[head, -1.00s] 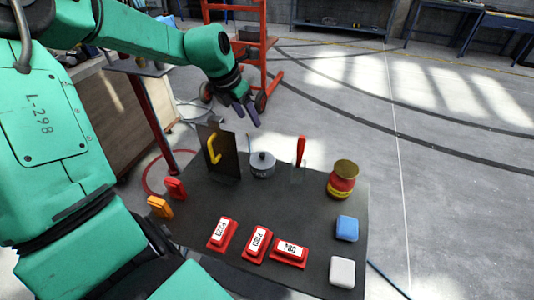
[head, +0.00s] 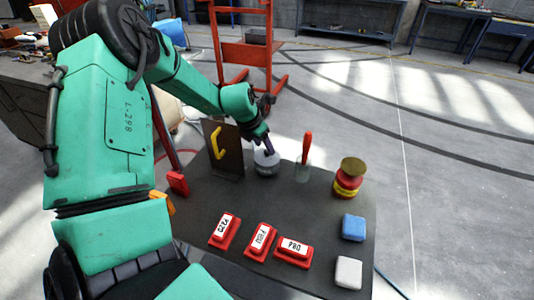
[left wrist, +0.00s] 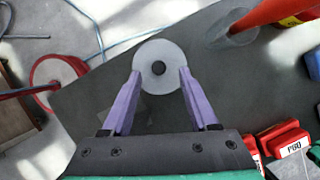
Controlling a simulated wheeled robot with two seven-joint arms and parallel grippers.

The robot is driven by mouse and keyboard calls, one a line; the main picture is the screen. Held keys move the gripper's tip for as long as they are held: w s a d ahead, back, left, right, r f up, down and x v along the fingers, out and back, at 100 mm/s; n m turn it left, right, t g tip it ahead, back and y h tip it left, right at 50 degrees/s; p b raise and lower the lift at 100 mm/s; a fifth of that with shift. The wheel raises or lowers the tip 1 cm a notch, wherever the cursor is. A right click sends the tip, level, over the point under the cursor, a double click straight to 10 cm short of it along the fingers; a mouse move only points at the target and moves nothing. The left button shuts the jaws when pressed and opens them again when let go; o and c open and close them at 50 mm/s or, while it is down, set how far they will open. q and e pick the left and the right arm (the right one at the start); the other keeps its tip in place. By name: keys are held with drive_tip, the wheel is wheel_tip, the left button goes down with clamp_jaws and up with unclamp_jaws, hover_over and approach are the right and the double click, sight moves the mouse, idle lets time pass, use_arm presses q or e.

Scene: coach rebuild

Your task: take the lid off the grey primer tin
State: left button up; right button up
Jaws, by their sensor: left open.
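The grey primer tin (head: 266,168) stands on the dark tabletop near its back edge, right of an upright dark panel. I cannot tell whether the fingers touch the lid. In the head view my gripper hides part of the lid. My right gripper is not in view.
The dark table (head: 205,200) holds an upright panel with a yellow handle (head: 218,144), a red-handled tool in a clear holder (head: 304,170), and a red and yellow tin (head: 348,180). Several red labelled blocks (head: 261,241), a blue block (head: 353,227) and a white block (head: 347,272) lie nearer.

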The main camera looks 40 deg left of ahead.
sight(266, 152)
use_arm(q)
drive_tip(key=x, duration=0.3)
drive_tip(key=shift+w+a, duration=0.1)
drive_tip(key=shift+a, duration=0.05)
clamp_jaws()
